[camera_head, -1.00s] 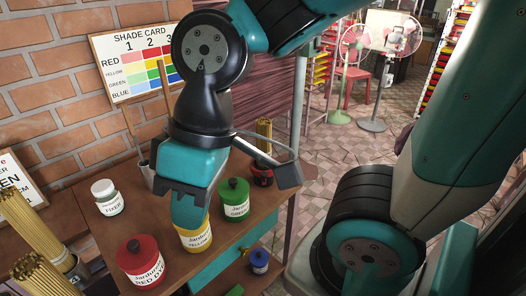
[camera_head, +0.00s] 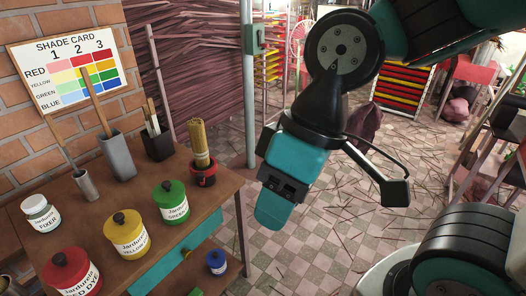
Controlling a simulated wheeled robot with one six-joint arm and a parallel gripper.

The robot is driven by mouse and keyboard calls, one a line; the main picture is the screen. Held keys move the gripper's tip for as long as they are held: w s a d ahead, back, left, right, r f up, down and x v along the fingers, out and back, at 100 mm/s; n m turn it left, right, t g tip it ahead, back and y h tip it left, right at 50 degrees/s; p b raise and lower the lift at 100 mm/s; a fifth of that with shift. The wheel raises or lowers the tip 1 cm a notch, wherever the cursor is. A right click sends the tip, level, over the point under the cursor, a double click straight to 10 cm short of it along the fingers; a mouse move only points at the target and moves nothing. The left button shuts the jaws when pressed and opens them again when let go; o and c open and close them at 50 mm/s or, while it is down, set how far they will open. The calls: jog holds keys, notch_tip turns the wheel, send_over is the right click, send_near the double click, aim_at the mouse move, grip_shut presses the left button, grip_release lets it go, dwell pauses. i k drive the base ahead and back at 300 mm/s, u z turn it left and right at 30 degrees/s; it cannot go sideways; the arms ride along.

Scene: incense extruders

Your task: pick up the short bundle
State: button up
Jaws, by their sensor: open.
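A short bundle (camera_head: 198,139) of thin yellow-tan sticks stands upright in a small red and dark pot (camera_head: 203,174) at the table's right back corner. My gripper (camera_head: 279,190) is to the right of the bundle, apart from it, over the floor beyond the table's edge. It points downward and is open, with nothing seen in it. The gap between its fingers is hard to make out from this angle.
On the table (camera_head: 75,219) are green (camera_head: 171,203), yellow (camera_head: 127,236) and red (camera_head: 72,274) dye jars, a white fixer jar (camera_head: 41,214) and grey holders with tools (camera_head: 117,156). A dark box (camera_head: 157,144) stands left of the bundle. Behind is a post (camera_head: 247,90).

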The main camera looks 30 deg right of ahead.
aim_at(196, 128)
jog(key=z, duration=0.25)
jog(key=i, duration=1.15)
jog(key=u, duration=0.55)
